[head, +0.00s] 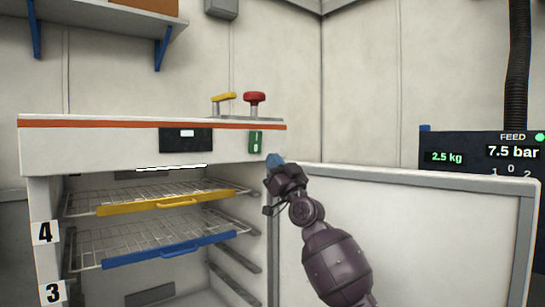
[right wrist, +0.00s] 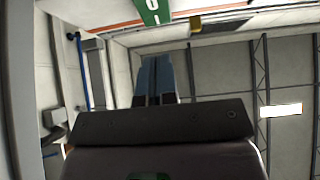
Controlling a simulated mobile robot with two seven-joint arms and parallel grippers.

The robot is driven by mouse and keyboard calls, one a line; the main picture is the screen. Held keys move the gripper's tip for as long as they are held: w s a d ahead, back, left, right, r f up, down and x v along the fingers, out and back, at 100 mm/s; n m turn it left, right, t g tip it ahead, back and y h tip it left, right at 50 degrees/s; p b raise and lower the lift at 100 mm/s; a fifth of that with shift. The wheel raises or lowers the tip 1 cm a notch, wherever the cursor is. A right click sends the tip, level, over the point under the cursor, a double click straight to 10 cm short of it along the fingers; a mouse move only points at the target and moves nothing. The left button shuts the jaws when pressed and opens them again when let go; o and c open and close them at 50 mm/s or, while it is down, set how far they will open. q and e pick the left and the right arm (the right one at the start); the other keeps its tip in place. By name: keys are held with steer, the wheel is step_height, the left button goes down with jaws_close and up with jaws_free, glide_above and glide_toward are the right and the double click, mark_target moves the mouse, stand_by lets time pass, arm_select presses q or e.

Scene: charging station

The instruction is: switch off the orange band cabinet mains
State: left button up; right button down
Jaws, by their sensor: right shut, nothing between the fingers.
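The orange band cabinet (head: 90,139) stands at the left, with an orange stripe along the top of its white front panel. Its green mains switch (head: 255,141) sits at the right end of that panel, with a white mark and a 0 on it. It also shows at the top of the right wrist view (right wrist: 151,10). My right gripper (head: 274,160) is just below and right of the switch, its blue fingertips shut and empty. The fingertips (right wrist: 157,70) appear apart from the switch in the right wrist view. My left gripper is not in view.
The cabinet door (head: 400,225) stands open to the right. Inside are wire racks with a yellow front (head: 165,202) and a blue front (head: 170,250). A red knob (head: 254,97) and a yellow lever (head: 223,97) rise from the top. A display (head: 490,155) stands at the right.

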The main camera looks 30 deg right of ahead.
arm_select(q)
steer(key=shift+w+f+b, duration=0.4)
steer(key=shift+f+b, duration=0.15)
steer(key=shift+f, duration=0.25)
arm_select(e)
steer(key=s+f, duration=0.4)
steer(key=f, duration=0.3)
steer(key=shift+d, duration=0.15)
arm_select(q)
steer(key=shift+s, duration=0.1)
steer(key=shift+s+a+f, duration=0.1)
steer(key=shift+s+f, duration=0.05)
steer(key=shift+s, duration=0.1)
